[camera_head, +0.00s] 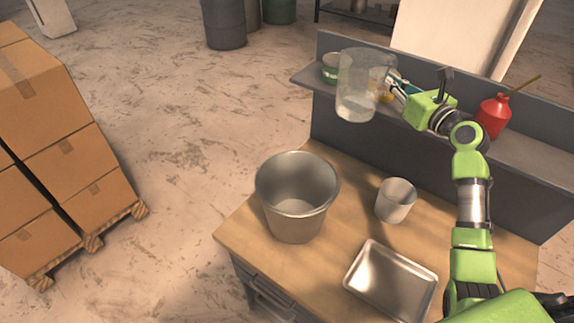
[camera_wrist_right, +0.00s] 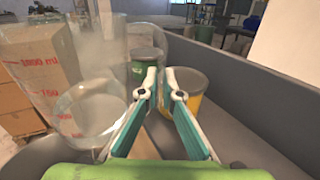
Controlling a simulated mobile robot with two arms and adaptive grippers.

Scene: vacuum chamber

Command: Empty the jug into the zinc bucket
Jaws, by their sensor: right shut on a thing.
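The clear jug (camera_head: 357,92) with red volume marks is held up above the back of the workbench, near the shelf, roughly upright. It also shows at the left of the right wrist view (camera_wrist_right: 88,108), where a pale level seems to show inside. My right gripper (camera_head: 392,87) is shut on the jug at its right side; its fingers (camera_wrist_right: 160,84) are close together, and the exact grip is unclear. The zinc bucket (camera_head: 296,222) stands upright on the bench, below and left of the jug, and looks empty. My left gripper is out of view.
A small metal cup (camera_head: 394,209) and a shallow metal tray (camera_head: 362,293) sit right of the bucket. A red oil can (camera_head: 493,116), a green tin (camera_wrist_right: 146,62) and a yellow tin (camera_wrist_right: 193,87) stand on the shelf (camera_head: 528,171). Stacked cartons (camera_head: 64,120) stand left.

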